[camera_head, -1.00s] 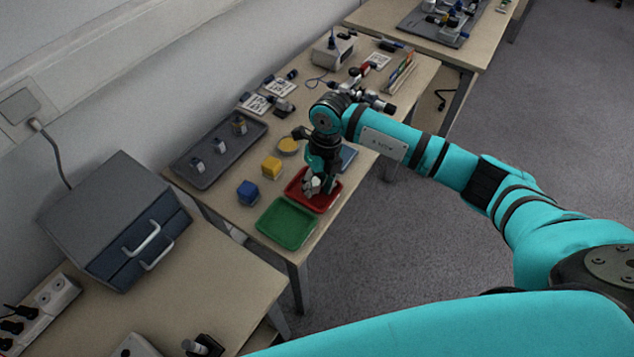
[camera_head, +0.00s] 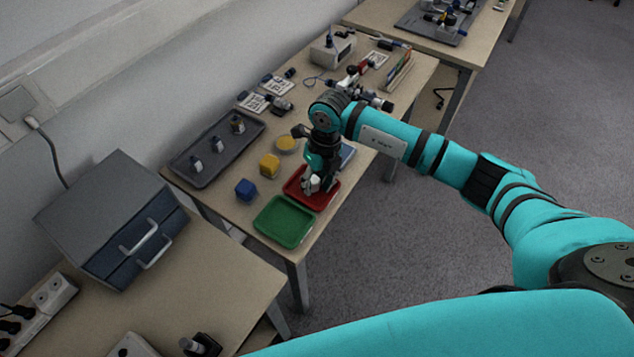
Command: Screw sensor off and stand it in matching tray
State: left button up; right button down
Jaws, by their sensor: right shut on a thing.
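My right gripper (camera_head: 314,183) points down over the red tray (camera_head: 325,202). It is shut on a small pale metallic sensor (camera_head: 313,187), partly hidden by the fingers. The sensor is in or just above the red tray; I cannot tell whether it touches the tray floor. The green tray (camera_head: 284,222) is empty, in front of the red one. My left gripper is out of view.
A grey drawer cabinet (camera_head: 112,217) stands on the nearer table.

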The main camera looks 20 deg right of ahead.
jog(key=shift+s+a+f, duration=0.25)
jog(key=shift+s+f, duration=0.2)
jog(key=shift+f, duration=0.1)
jog(key=c, duration=0.8)
grip_release()
jog(key=shift+w+a+f, duration=0.1)
jog(key=shift+w, duration=0.05)
jog(key=shift+o, duration=0.4)
jog(key=shift+w+d, duration=0.15)
jog(key=shift+d, duration=0.05)
jog(key=shift+o, duration=0.5)
jog(key=o, duration=0.4)
jog(key=shift+d, duration=0.1)
jog(key=shift+w+r, duration=0.1)
jog(key=shift+r, duration=0.15)
